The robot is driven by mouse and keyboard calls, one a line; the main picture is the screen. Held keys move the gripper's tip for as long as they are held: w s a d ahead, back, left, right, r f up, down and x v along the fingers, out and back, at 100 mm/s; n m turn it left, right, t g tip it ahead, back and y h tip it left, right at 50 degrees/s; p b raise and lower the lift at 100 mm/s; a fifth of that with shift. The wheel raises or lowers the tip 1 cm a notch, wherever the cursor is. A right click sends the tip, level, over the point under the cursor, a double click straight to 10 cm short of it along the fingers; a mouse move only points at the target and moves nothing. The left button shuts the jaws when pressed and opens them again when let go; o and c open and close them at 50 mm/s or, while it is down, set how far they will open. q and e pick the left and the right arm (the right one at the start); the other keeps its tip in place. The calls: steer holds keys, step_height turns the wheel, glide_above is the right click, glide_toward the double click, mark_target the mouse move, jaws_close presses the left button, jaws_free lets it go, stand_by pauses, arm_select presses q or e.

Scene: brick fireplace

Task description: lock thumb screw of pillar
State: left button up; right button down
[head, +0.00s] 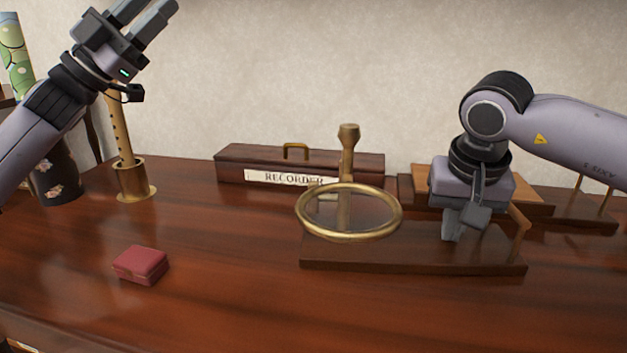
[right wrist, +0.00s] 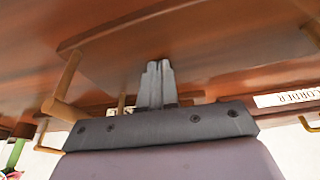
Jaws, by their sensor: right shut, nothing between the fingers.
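I cannot make out a thumb screw on either. My right gripper (head: 450,238) points down over the wooden base board (head: 400,262), right of the ring. Its fingers are together and empty, also in the right wrist view (right wrist: 159,66). My left gripper (head: 149,8) is raised at the upper left, fingers apart and empty.
A long wooden box labelled RECORDER (head: 230,165) lies behind the ring. A small red box (head: 141,265) sits at the front left. A dark flowered vase (head: 55,180) stands at the far left. The desk's front middle is clear.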

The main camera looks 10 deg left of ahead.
arm_select(q)
steer(key=d+f+g, duration=0.9)
steer(key=d+f, duration=0.1)
steer(key=f, duration=0.1)
steer(key=n+g+y, duration=0.2)
steer(key=n+g, duration=0.1)
steer(key=g, duration=0.2)
glide_toward(313, 181)
steer(key=d, duration=0.3)
steer(key=w+d, duration=0.1)
steer(key=d, duration=0.6)
steer(key=shift+w+r, duration=0.1)
steer(key=shift+w, duration=0.05)
jaws_close()
